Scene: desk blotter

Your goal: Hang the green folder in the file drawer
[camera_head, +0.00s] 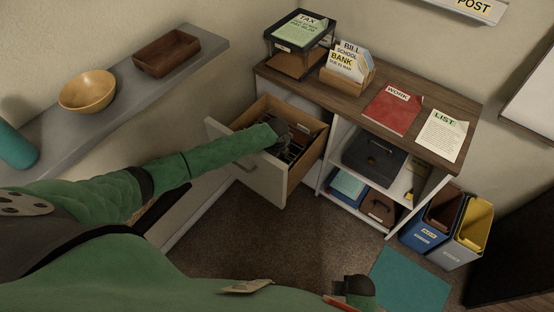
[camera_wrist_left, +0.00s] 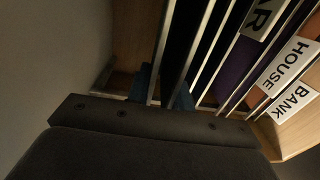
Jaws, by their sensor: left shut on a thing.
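The file drawer (camera_head: 262,177) is pulled out of the white cabinet. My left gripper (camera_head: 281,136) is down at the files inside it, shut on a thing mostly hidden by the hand. In the left wrist view, dark blue-green patches (camera_wrist_left: 143,82) show just past the gripper's edge, among the metal rails; I take them for the green folder, though its shape is not clear. Hanging files with tabs reading HOUSE (camera_wrist_left: 287,66) and BANK (camera_wrist_left: 294,101) stand to the right. My right gripper (camera_head: 358,287) is low at the bottom, away from the drawer; its jaws are unclear.
On the wooden top (camera_head: 446,98) are a black letter tray (camera_head: 273,45), a letter holder (camera_head: 347,71), a red WORK folder (camera_head: 391,110) and a LIST sheet (camera_head: 441,136). Bins (camera_head: 425,234) stand right. A shelf (camera_head: 105,100) with bowls is left.

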